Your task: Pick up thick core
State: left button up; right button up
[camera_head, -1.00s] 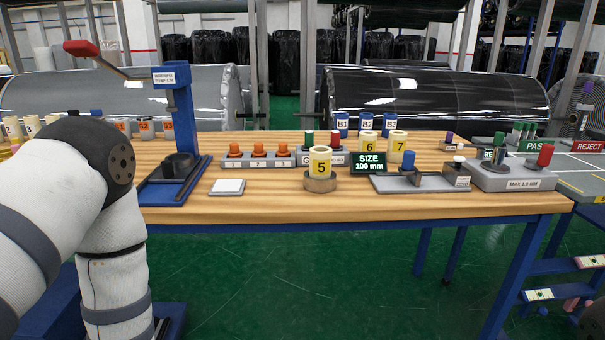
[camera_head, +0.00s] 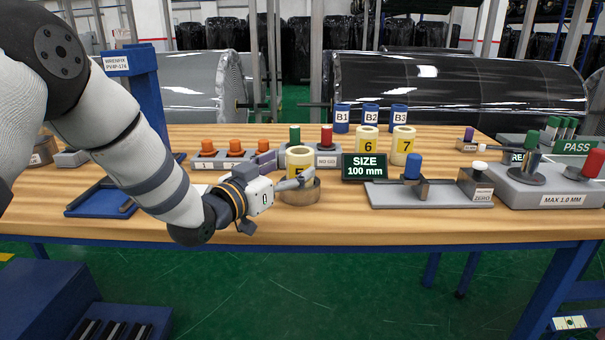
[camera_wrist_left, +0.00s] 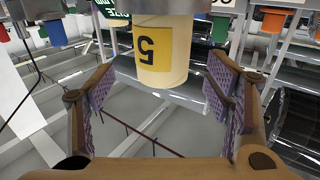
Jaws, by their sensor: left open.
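In the left wrist view, which shows the scene upside down, the core (camera_wrist_left: 163,50) appears between the two spread purple-padded fingers (camera_wrist_left: 160,85), with gaps on both sides. Cores marked 6 (camera_head: 367,142) and 7 (camera_head: 403,146) stand upright farther back. Which core is the thick one I cannot tell. My right gripper is not seen.
A black SIZE 100 mm display (camera_head: 364,168) stands close to the right of core 5. A grey gauge with a blue knob (camera_head: 412,166) is farther right. Orange-capped pieces (camera_head: 235,147) sit behind my gripper. The front strip of table is clear.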

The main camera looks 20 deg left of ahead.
pick_arm(q)
jog(key=x, duration=0.5)
jog(key=shift+w+r, duration=0.15)
jog(key=shift+r, duration=0.25)
jog(key=c, duration=1.3)
jog(key=shift+c, duration=0.2)
jog(key=shift+r, duration=0.15)
